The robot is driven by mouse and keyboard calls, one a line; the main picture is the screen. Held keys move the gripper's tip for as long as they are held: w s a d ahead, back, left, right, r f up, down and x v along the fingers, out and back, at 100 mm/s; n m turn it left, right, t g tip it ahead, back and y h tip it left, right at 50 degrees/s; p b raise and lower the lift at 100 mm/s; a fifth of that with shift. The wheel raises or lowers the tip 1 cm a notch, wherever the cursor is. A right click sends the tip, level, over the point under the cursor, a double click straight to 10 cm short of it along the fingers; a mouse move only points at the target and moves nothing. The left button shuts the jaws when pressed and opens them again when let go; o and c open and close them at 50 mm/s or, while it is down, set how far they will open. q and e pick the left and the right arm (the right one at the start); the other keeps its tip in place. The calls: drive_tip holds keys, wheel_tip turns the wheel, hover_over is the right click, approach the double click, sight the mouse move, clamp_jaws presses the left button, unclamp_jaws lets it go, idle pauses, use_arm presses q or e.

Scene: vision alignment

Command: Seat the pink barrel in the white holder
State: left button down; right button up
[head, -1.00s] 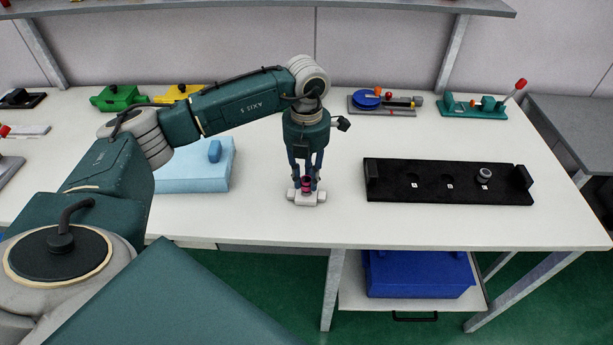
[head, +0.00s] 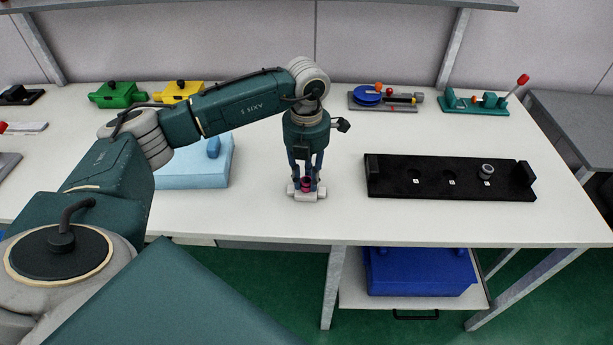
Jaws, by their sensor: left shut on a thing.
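The white holder (head: 307,195) sits on the table near its front edge, left of the black rack. The pink barrel (head: 307,187) is at the holder, between the fingers of my left gripper (head: 306,183). The gripper points straight down and is shut on the barrel. The barrel looks upright. Its lower end is at the holder's top, but I cannot tell how deep it sits. The fingers partly hide the barrel and holder. My right gripper is not in view.
A black rack (head: 400,188) with a grey ring-shaped part (head: 486,170) stands to the right. A light blue box (head: 190,178) lies to the left, below my arm. Several fixtures, including a green one (head: 118,95), line the back. The table between holder and rack is clear.

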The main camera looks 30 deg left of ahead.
sight(306, 180)
use_arm(q)
drive_tip(key=c, duration=1.4)
unclamp_jaws()
wheel_tip(306, 180, up, 12)
drive_tip(key=shift+f, duration=0.1)
